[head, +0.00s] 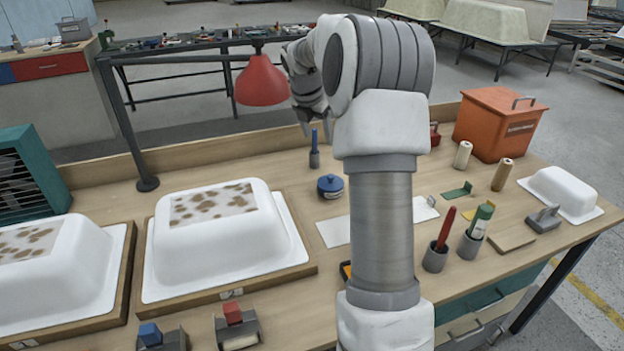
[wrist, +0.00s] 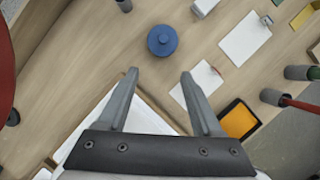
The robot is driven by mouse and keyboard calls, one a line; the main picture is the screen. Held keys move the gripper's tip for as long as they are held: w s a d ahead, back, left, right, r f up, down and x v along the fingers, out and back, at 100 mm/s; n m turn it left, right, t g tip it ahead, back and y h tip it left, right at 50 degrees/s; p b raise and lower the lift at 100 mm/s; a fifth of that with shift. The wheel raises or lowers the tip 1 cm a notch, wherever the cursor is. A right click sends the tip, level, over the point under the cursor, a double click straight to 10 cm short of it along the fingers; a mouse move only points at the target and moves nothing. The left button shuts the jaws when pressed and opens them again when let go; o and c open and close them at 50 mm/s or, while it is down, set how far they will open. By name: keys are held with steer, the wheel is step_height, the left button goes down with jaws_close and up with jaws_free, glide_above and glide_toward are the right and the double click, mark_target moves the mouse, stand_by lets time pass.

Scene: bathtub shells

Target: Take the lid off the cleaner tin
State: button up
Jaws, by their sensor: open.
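The cleaner tin (head: 330,190) is a small, round, dark blue tin on the workbench, right of the middle white tub shell. Its blue lid (head: 330,181) with a knob on top sits on it. In the wrist view the lid (wrist: 162,40) shows from above, just beyond the fingertips and roughly centred between them. My gripper (head: 318,122) is high above the bench, behind the tin in the head view and partly hidden by my arm. In the wrist view my gripper (wrist: 160,75) is open, with nothing between its fingers.
A red lamp (head: 262,82) hangs left of my gripper. A white tub shell (head: 215,245) is to the left. White sheets (wrist: 245,38) lie beside the tin. Tool cups (head: 435,255) stand to the right.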

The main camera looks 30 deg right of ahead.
step_height(320, 180, down, 3)
steer(key=d+n, duration=0.1)
steer(key=d, duration=0.2)
steer(key=b, duration=0.2)
glide_above(331, 176)
steer(key=s+a, duration=0.1)
steer(key=a, duration=0.1)
step_height(331, 176, down, 10)
steer(key=shift+f, duration=0.1)
steer(key=b+x, duration=0.1)
steer(key=x, duration=0.4)
steer(key=shift+s+f+b, duration=0.1)
steer(key=shift+f+b, duration=0.1)
steer(key=shift+b, duration=0.15)
jaws_close()
